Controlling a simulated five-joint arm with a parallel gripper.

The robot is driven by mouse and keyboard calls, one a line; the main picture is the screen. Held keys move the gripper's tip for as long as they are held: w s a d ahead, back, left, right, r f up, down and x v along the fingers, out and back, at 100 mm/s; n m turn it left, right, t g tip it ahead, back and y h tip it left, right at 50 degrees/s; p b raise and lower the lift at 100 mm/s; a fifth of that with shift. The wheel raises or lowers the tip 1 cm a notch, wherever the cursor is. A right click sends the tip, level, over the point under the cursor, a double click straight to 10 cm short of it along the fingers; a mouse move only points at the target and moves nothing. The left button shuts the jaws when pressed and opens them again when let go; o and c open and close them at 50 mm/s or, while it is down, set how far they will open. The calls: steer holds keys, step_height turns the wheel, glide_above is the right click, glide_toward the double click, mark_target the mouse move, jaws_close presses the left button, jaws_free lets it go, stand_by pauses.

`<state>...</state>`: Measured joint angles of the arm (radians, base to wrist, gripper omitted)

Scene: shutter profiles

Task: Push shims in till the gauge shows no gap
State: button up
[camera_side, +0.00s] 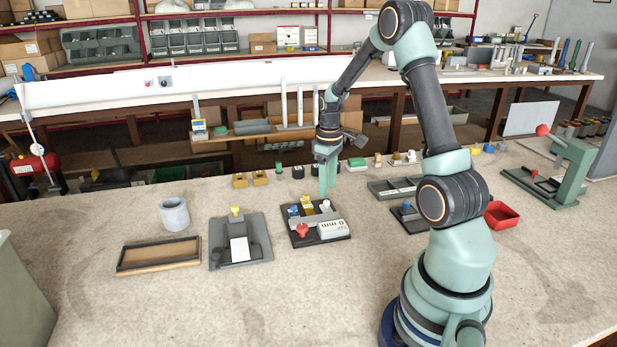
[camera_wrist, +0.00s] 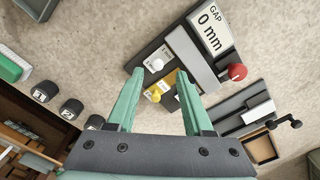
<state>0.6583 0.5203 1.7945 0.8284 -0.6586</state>
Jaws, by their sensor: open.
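The gauge fixture (camera_side: 341,239) lies on the bench in the side view. Its white display (camera_wrist: 210,25) reads "GAP 0 mm" in the wrist view, and a red knob (camera_wrist: 237,72) stands beside it. A shim with a white knob (camera_wrist: 153,64) and one with a yellow knob (camera_wrist: 155,93) sit side by side at the fixture's edge; a blue-topped one (camera_side: 294,210) shows in the side view. My gripper (camera_wrist: 159,74) is open and empty, its fingers over the white and yellow knobs. The side view shows it (camera_side: 327,192) just behind the fixture. Contact cannot be told.
A grey fixture (camera_side: 258,249) with a yellow knob, a wooden-edged tray (camera_side: 160,267) and a grey cup (camera_side: 174,214) stand to the left. Several numbered black pieces (camera_wrist: 70,109) lie behind. A red bin (camera_side: 502,215) is at right. The front bench is clear.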

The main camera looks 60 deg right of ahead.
mark_target(327, 202)
step_height(327, 202, up, 8)
steer(key=shift+f, duration=0.1)
stand_by(0.9)
steer(key=a+r+t, duration=0.2)
steer(key=a+r, duration=0.5)
steer(key=a, duration=0.5)
steer(key=s+a+r+t, duration=0.1)
steer(key=s+a, duration=0.1)
steer(key=a, duration=0.5)
steer(key=s+a+r+t, duration=0.1)
steer(key=s+a+t, duration=0.1)
steer(key=a, duration=0.5)
steer(key=shift+s+r+t, duration=0.3)
steer(key=shift+s+r, duration=0.05)
steer(key=shift+s, duration=0.3)
steer(key=shift+o, duration=0.3)
